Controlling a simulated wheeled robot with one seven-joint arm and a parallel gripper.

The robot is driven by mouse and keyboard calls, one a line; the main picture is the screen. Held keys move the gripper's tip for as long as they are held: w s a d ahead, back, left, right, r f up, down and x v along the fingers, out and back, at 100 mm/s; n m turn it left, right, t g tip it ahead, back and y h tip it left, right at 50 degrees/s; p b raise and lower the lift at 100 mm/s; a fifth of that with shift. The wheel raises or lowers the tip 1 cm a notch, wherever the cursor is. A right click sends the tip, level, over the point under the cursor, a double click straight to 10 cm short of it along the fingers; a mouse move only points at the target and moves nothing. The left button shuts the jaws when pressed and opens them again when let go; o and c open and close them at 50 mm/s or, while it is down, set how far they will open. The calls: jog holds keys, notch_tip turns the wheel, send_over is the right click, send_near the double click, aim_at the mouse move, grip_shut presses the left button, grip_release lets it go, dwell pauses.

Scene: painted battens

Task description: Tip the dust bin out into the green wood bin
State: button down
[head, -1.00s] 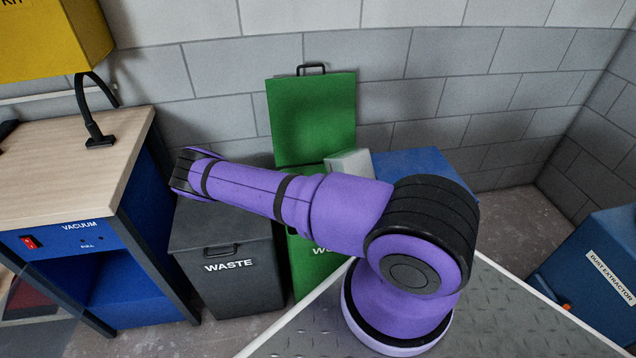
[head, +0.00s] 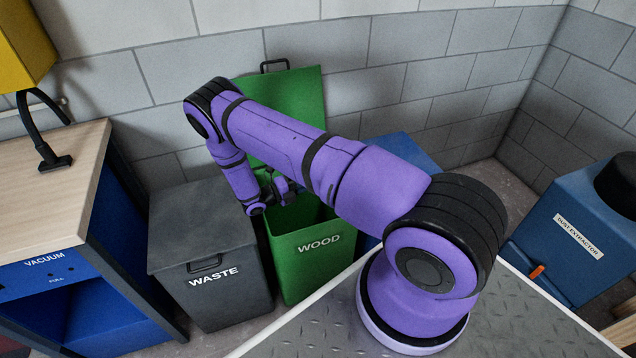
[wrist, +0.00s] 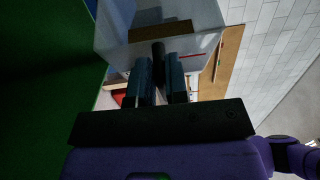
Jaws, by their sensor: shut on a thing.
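The green wood bin (head: 310,262), marked WOOD, stands on the floor with its lid (head: 297,105) raised against the wall. My gripper (head: 270,196) is over its opening, partly hidden by the arm. In the wrist view my gripper (wrist: 157,88) is shut on the dark handle of the dust bin (wrist: 112,32), a pale, see-through box. I cannot make out the dust bin in the head view. A brown strip and a red piece show around the fingers; I cannot tell whether they lie inside it.
A grey waste bin (head: 205,262) with its lid shut stands left of the green bin. A wood-topped bench (head: 45,195) is at the left. A blue box (head: 405,150) stands behind my arm, and a blue dust extractor (head: 575,225) is at the right.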

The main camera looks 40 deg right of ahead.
jog(key=m, duration=0.1)
jog(key=s+r+m+y, duration=0.1)
jog(key=s+r+m, duration=0.1)
jog(key=shift+d+r, duration=0.2)
jog(key=shift+d, duration=0.05)
jog(key=s+r+m+t+y, duration=0.1)
jog(key=m, duration=0.1)
jog(key=s+r+m+t+y, duration=0.1)
jog(key=r+m, duration=0.1)
jog(key=m, duration=0.1)
jog(key=shift+s+d, duration=0.15)
jog(key=shift+s, duration=0.2)
jog(key=m+t, duration=0.1)
jog(key=s+m+t, duration=0.1)
jog(key=m, duration=0.1)
jog(key=shift+s+d+y, duration=0.1)
jog(key=shift+s+y, duration=0.15)
jog(key=shift+y, duration=0.15)
jog(key=shift+s+d+m+t+y, duration=0.15)
jog(key=shift+m+t, duration=0.25)
jog(key=shift+m, duration=0.25)
jog(key=shift+s+a+m+t+y, duration=0.15)
jog(key=shift+m+t, duration=0.25)
jog(key=shift+m, duration=0.25)
jog(key=shift+d, duration=0.1)
jog(key=shift+w, duration=0.1)
